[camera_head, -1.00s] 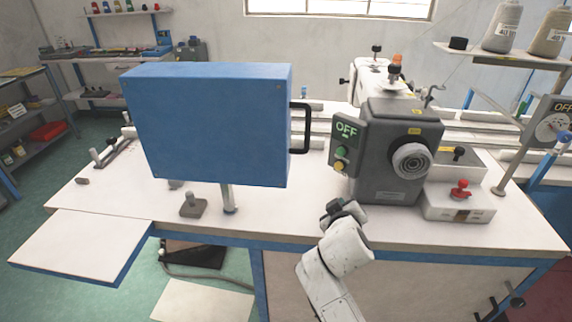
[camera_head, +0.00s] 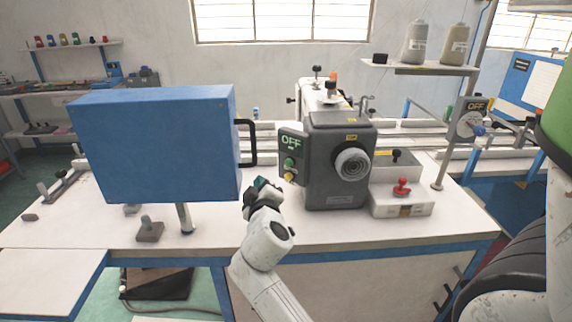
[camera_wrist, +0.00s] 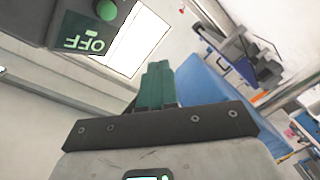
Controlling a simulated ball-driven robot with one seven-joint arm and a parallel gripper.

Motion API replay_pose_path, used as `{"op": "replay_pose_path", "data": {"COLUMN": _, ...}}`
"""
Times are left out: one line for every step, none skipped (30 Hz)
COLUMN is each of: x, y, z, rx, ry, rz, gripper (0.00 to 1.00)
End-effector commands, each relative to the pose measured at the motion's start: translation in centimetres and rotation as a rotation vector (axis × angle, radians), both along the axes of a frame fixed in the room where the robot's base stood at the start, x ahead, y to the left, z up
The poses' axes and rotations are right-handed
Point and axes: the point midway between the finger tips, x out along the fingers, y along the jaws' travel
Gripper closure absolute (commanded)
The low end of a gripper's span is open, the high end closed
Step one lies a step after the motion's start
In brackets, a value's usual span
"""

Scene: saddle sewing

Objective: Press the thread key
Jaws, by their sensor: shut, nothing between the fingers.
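The grey sewing machine head (camera_head: 342,165) stands on the white table. Its dark side panel (camera_head: 293,147) has a lit "OFF" display, a green button (camera_head: 289,163) and a yellow button (camera_head: 290,177) below it. No label saying thread is readable on either. My gripper (camera_head: 262,182) is shut and empty, just left of the panel at about the yellow button's height. In the wrist view, its green fingers (camera_wrist: 157,83) are together. The upside-down "OFF" display (camera_wrist: 88,38) and green button (camera_wrist: 106,9) show at upper left, apart from the fingers; the yellow button is not in that view.
A large blue box (camera_head: 155,145) with a black handle stands left of my gripper, close by. A white box with a red knob (camera_head: 402,187) sits right of the machine. The white table front (camera_head: 330,228) is mostly clear.

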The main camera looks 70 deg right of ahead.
Motion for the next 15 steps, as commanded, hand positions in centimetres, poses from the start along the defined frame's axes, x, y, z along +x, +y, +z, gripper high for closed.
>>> {"op": "replay_pose_path", "data": {"x": -0.2, "y": -0.5, "z": 0.2, "rx": 0.0, "ry": 0.0, "rz": -0.002, "gripper": 1.0}}
{"op": "replay_pose_path", "data": {"x": -0.3, "y": -0.9, "z": 0.2, "rx": 0.001, "ry": 0.0, "rz": -0.002, "gripper": 1.0}}
{"op": "replay_pose_path", "data": {"x": -0.5, "y": -1.3, "z": 0.2, "rx": 0.001, "ry": 0.0, "rz": -0.005, "gripper": 1.0}}
{"op": "replay_pose_path", "data": {"x": -0.6, "y": -1.7, "z": 0.3, "rx": 0.0, "ry": -0.001, "rz": -0.004, "gripper": 1.0}}
{"op": "replay_pose_path", "data": {"x": -0.7, "y": -2.1, "z": 0.3, "rx": 0.0, "ry": -0.001, "rz": -0.004, "gripper": 1.0}}
{"op": "replay_pose_path", "data": {"x": -0.9, "y": -2.6, "z": 0.3, "rx": 0.001, "ry": -0.001, "rz": -0.005, "gripper": 1.0}}
{"op": "replay_pose_path", "data": {"x": -1.0, "y": -3.0, "z": 0.3, "rx": 0.001, "ry": 0.0, "rz": -0.004, "gripper": 1.0}}
{"op": "replay_pose_path", "data": {"x": -1.2, "y": -3.4, "z": 0.3, "rx": 0.0, "ry": -0.001, "rz": -0.004, "gripper": 1.0}}
{"op": "replay_pose_path", "data": {"x": -1.3, "y": -3.9, "z": 0.3, "rx": 0.0, "ry": 0.0, "rz": -0.005, "gripper": 1.0}}
{"op": "replay_pose_path", "data": {"x": -1.4, "y": -4.3, "z": 0.3, "rx": 0.0, "ry": 0.0, "rz": -0.004, "gripper": 1.0}}
{"op": "replay_pose_path", "data": {"x": -1.5, "y": -4.6, "z": 0.3, "rx": 0.001, "ry": 0.001, "rz": -0.003, "gripper": 1.0}}
{"op": "replay_pose_path", "data": {"x": -1.7, "y": -5.1, "z": 0.3, "rx": 0.001, "ry": 0.0, "rz": -0.004, "gripper": 1.0}}
{"op": "replay_pose_path", "data": {"x": -1.8, "y": -5.4, "z": 0.3, "rx": 0.001, "ry": 0.0, "rz": -0.004, "gripper": 1.0}}
{"op": "replay_pose_path", "data": {"x": -1.8, "y": -5.7, "z": 0.2, "rx": 0.0, "ry": -0.001, "rz": -0.001, "gripper": 1.0}}
{"op": "replay_pose_path", "data": {"x": -1.9, "y": -6.1, "z": 0.2, "rx": 0.001, "ry": -0.001, "rz": -0.001, "gripper": 1.0}}
